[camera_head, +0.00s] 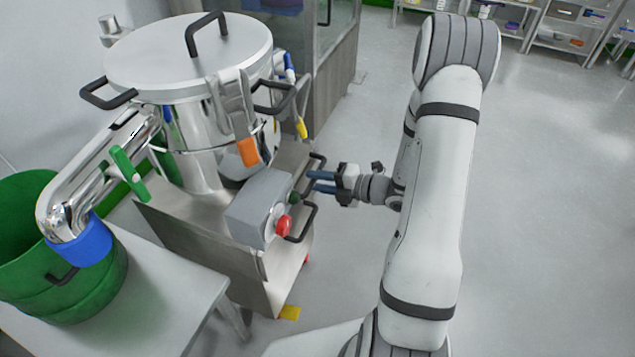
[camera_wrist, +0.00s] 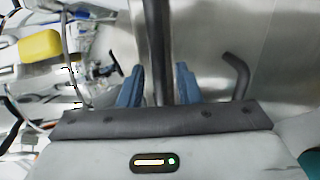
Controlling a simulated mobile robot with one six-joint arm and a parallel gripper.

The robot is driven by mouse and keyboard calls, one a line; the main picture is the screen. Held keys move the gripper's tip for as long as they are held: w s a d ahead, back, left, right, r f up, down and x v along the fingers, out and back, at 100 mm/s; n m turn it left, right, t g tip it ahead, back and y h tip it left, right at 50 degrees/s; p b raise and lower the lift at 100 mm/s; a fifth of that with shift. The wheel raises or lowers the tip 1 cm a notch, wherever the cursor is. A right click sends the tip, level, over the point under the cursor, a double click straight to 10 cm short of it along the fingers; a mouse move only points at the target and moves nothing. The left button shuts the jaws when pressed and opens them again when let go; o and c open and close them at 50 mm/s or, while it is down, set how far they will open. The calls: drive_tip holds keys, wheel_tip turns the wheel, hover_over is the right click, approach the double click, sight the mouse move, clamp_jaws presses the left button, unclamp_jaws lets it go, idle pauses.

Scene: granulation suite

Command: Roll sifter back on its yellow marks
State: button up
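The sifter (camera_head: 203,125) is a steel drum with a flat lid on a wheeled steel cart, at the left of the head view. A grey box with a red button sits on its near side. Its dark push handle (camera_head: 303,236) sticks out toward my arm. My gripper (camera_head: 318,181) is at the handle.
A green bin (camera_head: 75,295) stands on a pale table (camera_head: 160,310) at the lower left, below the sifter's blue-collared outlet. A cabinet (camera_head: 328,80) stands behind the sifter. Shelves (camera_head: 560,35) stand at the far right. The floor on the right is clear.

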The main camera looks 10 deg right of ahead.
drive_tip(key=shift+x, duration=0.8)
drive_tip(key=shift+c, duration=0.4)
clamp_jaws()
